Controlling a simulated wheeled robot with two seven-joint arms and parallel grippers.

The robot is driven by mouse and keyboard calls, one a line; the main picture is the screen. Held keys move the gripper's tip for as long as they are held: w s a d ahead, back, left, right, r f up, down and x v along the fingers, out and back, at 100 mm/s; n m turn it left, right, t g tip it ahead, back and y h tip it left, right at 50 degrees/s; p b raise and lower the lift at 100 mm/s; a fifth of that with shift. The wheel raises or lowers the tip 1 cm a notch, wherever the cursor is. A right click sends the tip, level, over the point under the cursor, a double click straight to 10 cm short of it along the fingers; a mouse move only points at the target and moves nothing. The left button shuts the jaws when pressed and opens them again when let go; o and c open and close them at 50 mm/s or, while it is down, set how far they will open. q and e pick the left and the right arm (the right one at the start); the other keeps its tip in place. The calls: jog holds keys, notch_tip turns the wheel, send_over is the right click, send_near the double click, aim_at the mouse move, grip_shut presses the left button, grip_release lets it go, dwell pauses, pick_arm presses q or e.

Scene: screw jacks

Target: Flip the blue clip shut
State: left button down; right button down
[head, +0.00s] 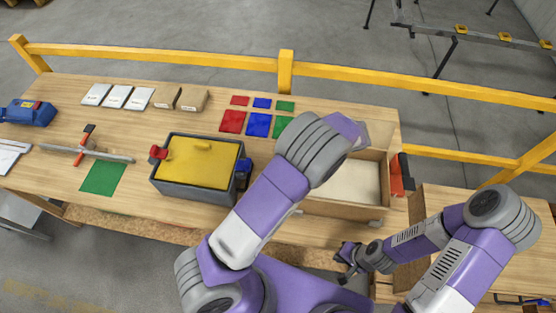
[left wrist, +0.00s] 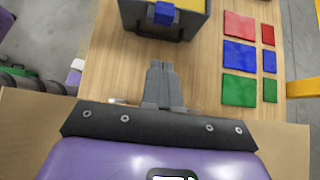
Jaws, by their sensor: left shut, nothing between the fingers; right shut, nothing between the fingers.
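The grey box (head: 195,192) with a yellow lid (head: 200,160) stands on the wooden table. The blue clip (head: 243,167) is on its right side; the left wrist view shows the clip (left wrist: 163,14) at the top, sticking out from the box wall. How far it is swung open is hard to tell. A red clip (head: 158,153) sits on the box's left side. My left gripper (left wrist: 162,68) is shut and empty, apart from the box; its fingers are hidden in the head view. My right gripper (head: 346,257) is shut and empty, low by the table's front edge.
Red, blue (head: 258,125) and green squares lie behind the box's right side. An open wooden tray (head: 350,185) stands to the right, partly behind my left arm. A green mat (head: 103,178) and a clamp (head: 85,152) lie left. A yellow rail (head: 160,54) runs behind.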

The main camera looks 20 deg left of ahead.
pick_arm(q)
jog(key=shift+a, duration=0.15)
jog(key=p, duration=0.1)
send_near(251, 164)
notch_tip(251, 164, down, 3)
jog(key=shift+s+a+f+p, duration=0.1)
jog(key=shift+s+a+p, duration=0.15)
jog(key=shift+a, duration=0.45)
jog(key=shift+s+a+f+p, duration=0.15)
jog(key=shift+s+a, duration=0.15)
jog(key=shift+a, duration=0.4)
jog(key=shift+s+a+p, duration=0.2)
jog(key=shift+s+a, duration=0.1)
jog(key=shift+a, duration=0.45)
jog(key=shift+a, duration=0.1)
